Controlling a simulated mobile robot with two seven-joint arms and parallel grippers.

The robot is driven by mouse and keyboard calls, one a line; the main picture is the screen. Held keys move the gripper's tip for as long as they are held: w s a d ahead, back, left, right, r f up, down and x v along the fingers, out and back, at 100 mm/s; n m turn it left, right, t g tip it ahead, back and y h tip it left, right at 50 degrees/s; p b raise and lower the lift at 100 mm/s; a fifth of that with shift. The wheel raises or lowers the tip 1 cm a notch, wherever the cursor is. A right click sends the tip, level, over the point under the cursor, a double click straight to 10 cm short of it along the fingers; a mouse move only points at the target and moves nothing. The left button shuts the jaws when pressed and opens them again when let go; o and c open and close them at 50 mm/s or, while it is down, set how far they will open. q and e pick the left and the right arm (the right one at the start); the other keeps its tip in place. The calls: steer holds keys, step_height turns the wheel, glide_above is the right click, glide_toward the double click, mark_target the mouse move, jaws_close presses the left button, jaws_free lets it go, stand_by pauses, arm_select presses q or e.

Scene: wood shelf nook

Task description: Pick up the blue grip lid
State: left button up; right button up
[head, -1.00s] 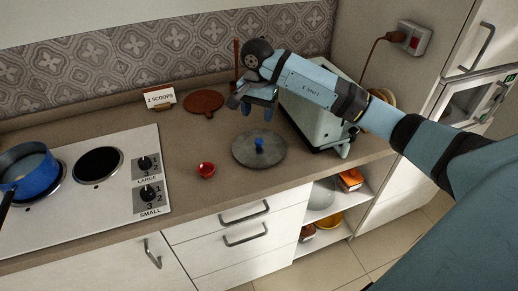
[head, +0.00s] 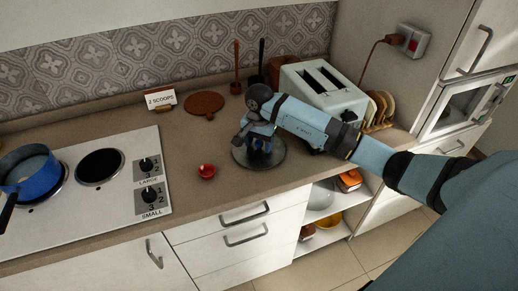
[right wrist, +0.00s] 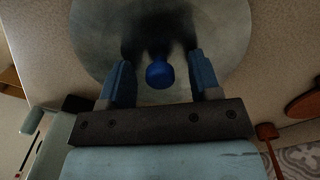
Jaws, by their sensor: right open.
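The lid (head: 241,158) is a round grey disc lying flat on the brown counter, left of the toaster. In the right wrist view the lid (right wrist: 100,40) fills the upper middle, with its blue knob grip (right wrist: 159,74) standing up. My right gripper (right wrist: 160,82) is open, with one finger on each side of the knob and a gap to both. In the head view my right gripper (head: 259,150) is low over the lid and hides most of the knob. My left gripper is not in view.
A stove with a blue pot (head: 38,172) is at far left.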

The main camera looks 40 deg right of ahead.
jaws_close()
steer(key=shift+r, duration=0.2)
